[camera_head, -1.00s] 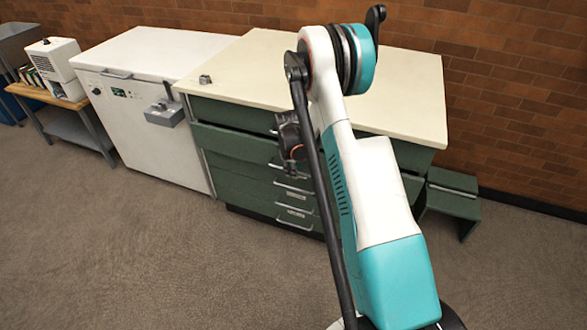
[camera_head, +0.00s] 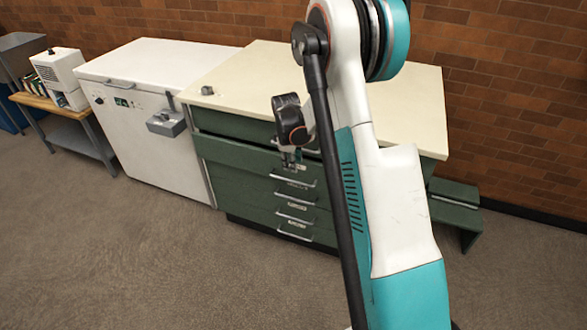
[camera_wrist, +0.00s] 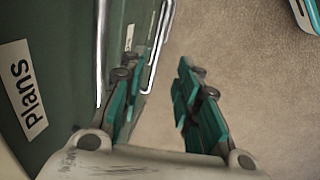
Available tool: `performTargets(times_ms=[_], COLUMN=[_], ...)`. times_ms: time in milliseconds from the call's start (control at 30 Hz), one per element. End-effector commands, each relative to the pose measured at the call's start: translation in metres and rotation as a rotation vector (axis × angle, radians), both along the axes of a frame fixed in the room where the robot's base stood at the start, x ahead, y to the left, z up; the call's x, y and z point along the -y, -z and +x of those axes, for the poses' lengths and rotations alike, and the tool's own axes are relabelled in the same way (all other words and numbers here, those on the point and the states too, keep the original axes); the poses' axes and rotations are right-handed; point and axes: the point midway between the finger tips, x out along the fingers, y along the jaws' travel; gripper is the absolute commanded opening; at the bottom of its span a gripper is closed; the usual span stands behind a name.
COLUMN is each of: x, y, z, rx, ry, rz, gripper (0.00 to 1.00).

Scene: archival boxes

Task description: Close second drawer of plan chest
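The green plan chest (camera_head: 225,192) with a cream top stands at the centre of the head view. Its second drawer (camera_head: 225,152) stands out from the front below the top drawer (camera_head: 230,124). The lower drawers look flush. My arm hides the chest's right part. My gripper (camera_head: 290,163) is in front of the drawer fronts, near the handles. In the wrist view, my gripper (camera_wrist: 158,100) has its two fingers apart with nothing between them. A green front with a "Plans" label (camera_wrist: 24,90) and metal handles (camera_wrist: 157,45) lies to their left. Contact cannot be told.
A white chest freezer (camera_head: 150,120) stands against the chest's left side. A green step stool (camera_head: 455,205) is at its right. A small grey object (camera_head: 207,90) lies on the top. A wooden bench (camera_head: 50,105) stands far left. The floor in front is clear.

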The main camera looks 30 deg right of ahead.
Motion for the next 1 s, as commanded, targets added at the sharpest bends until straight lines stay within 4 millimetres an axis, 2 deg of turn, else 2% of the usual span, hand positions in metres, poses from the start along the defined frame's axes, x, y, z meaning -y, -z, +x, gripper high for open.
performTargets(times_ms=[133, 433, 567, 667, 867, 1000], x=[-0.002, -0.002, -0.004, -0.012, -0.042, -0.065], y=[-0.010, -0.011, -0.016, -0.033, -0.093, -0.132], z=[-0.001, -0.001, -0.002, -0.006, -0.027, -0.048], rx=[0.000, 0.000, 0.005, 0.022, 0.091, 0.145], ry=[0.000, 0.000, 0.003, 0.018, 0.083, 0.136], rz=[0.000, 0.000, 0.001, 0.004, 0.021, 0.041], gripper=[0.30, 0.30, 0.00, 0.00, 0.00, 0.00])
